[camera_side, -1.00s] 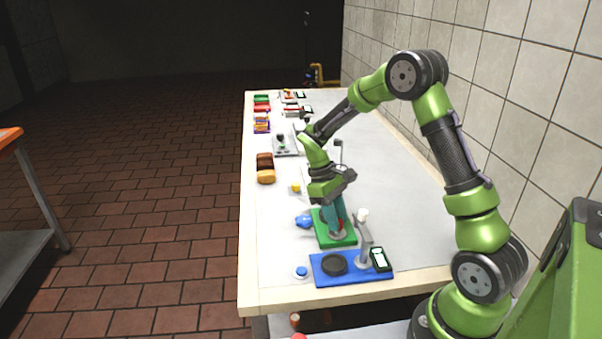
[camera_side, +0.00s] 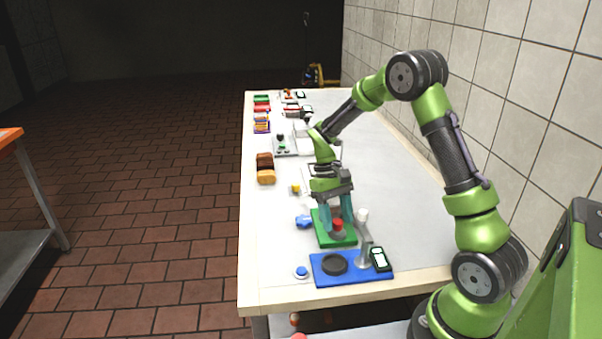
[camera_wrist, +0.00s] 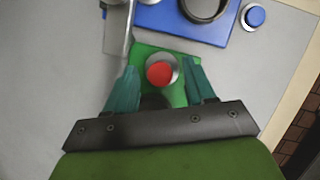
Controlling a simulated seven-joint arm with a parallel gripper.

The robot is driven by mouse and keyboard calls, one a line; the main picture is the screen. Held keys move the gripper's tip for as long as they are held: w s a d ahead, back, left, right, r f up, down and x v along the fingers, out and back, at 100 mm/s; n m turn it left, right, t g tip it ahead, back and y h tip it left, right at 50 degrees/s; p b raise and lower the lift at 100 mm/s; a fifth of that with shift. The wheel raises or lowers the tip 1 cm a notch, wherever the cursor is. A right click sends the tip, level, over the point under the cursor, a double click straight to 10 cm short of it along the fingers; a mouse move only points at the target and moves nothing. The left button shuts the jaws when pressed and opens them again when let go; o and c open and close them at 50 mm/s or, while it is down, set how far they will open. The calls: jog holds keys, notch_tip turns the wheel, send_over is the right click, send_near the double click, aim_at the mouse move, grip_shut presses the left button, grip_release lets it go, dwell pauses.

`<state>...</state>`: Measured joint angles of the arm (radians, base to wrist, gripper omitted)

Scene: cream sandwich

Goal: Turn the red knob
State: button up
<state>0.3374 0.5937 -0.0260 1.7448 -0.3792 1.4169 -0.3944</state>
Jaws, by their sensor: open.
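The red knob (camera_side: 338,224) sits on a grey round base on a green plate (camera_side: 347,241) near the front of the table. In the wrist view the red knob (camera_wrist: 159,73) shows from above, between the two teal fingers and a little beyond their tips. My gripper (camera_side: 338,222) is open and points down over the green plate, one finger on each side of the knob. In the wrist view the fingers of my gripper (camera_wrist: 162,68) are apart, with visible gaps to the knob. Nothing is held.
A grey post (camera_side: 364,240) with a white top stands close right of my gripper. A blue valve-like piece (camera_side: 303,221) is left.

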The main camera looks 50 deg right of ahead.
jog(key=v, duration=1.7)
jog(key=shift+a, duration=0.1)
jog(key=s+a+n+h, duration=0.1)
jog(key=a+n+h, duration=0.3)
jog(key=a+n, duration=0.5)
jog(key=s+d+f+n, duration=0.1)
jog(key=d+f, duration=0.1)
jog(key=f, duration=0.3)
jog(key=s+d+f+n, duration=0.1)
jog(key=s+d+f, duration=0.1)
jog(key=f, duration=0.3)
jog(key=s+d+f+n, duration=0.1)
jog(key=s+d+f, duration=0.1)
jog(key=f, duration=0.3)
jog(key=shift+s+f+t+h, duration=0.1)
jog(key=shift+f+t+h, duration=0.2)
jog(key=shift+f+t, duration=0.1)
